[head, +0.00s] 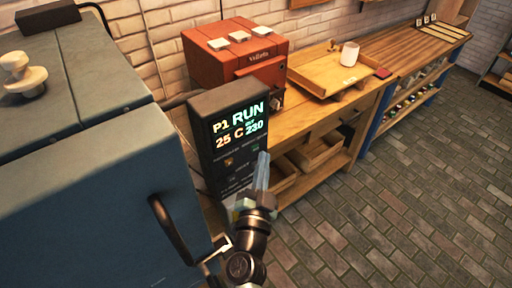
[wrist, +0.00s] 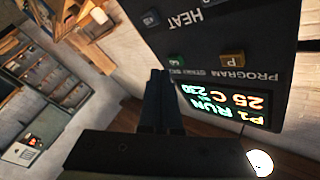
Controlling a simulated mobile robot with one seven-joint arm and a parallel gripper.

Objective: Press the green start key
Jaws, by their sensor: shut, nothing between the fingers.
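The dark control panel (head: 205,125) stands beside the blue-grey kiln-like cabinet. Its lit display (head: 240,122) reads P1, RUN, 25 C and 230; it also shows upside down in the wrist view (wrist: 222,102). The green start key (wrist: 177,63) is a small square on the panel, near the fingertips in the wrist view. An amber P key (wrist: 232,57) sits beside it. My gripper (head: 263,158) is shut and empty, in front of the panel's right side; its fingers show in the wrist view (wrist: 159,78). I cannot tell whether the tips touch the green key.
The blue-grey cabinet (head: 90,185) with a dark handle (head: 172,225) fills the left. Behind the panel, a red machine (head: 235,60) and a wooden tray (head: 325,75) with a white mug (head: 349,54) stand on a wooden bench. The brick floor (head: 400,200) at right is clear.

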